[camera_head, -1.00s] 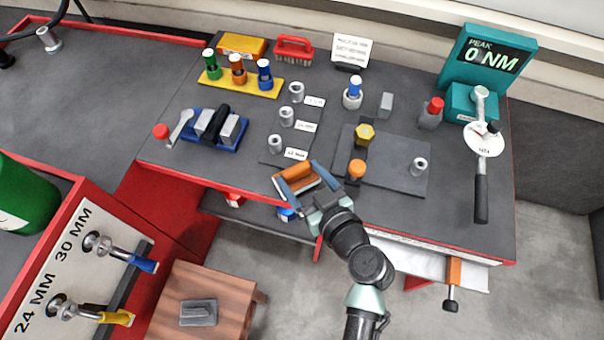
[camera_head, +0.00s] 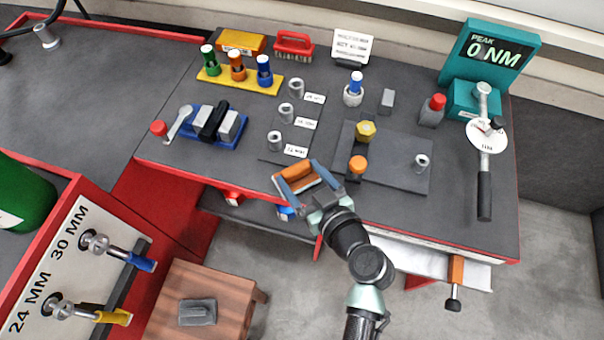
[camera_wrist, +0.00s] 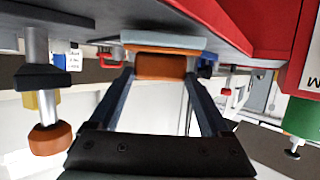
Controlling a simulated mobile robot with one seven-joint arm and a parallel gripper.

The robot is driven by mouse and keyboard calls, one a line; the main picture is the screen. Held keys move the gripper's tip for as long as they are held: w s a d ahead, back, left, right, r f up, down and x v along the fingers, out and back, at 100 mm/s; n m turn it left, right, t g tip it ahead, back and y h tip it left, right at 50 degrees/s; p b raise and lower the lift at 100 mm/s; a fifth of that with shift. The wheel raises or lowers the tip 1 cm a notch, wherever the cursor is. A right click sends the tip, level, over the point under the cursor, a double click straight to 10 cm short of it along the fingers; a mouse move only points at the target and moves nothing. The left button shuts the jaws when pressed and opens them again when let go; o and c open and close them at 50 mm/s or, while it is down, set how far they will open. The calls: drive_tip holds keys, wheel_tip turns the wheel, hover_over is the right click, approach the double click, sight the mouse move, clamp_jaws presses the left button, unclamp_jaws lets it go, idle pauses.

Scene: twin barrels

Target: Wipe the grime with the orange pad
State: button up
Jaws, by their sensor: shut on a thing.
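The orange pad (camera_head: 296,172) is between the two fingers of my gripper (camera_head: 302,180), at the front edge of the dark workbench. In the wrist view the orange pad (camera_wrist: 160,66) sits between the fingertips of my gripper (camera_wrist: 160,75), with a pale grey layer on its far side. The gripper is shut on it. The pad is close to the bench's red-trimmed edge; I cannot tell whether it touches the bench. I cannot make out any grime in either view.
The dark workbench (camera_head: 400,215) carries several grey sockets, labels and a grey plate (camera_head: 395,175) with yellow and orange-topped parts right of my gripper. A blue tray (camera_head: 207,142) stands left. A torque wrench (camera_head: 484,185) lies far right. A wooden stool (camera_head: 235,290) stands below.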

drive_tip(key=shift+f, duration=0.2)
drive_tip(key=shift+s+d+b, duration=0.2)
drive_tip(key=shift+d+b, duration=0.3)
drive_tip(key=shift+d, duration=0.15)
drive_tip(key=shift+s+d+b, duration=0.2)
drive_tip(key=shift+d+b, duration=0.1)
drive_tip(key=shift+d, duration=0.35)
drive_tip(key=shift+s+d+b, duration=0.2)
drive_tip(key=shift+d+b, duration=0.05)
drive_tip(key=shift+d, duration=0.4)
drive_tip(key=shift+f+b, duration=0.15)
drive_tip(key=shift+b, duration=0.2)
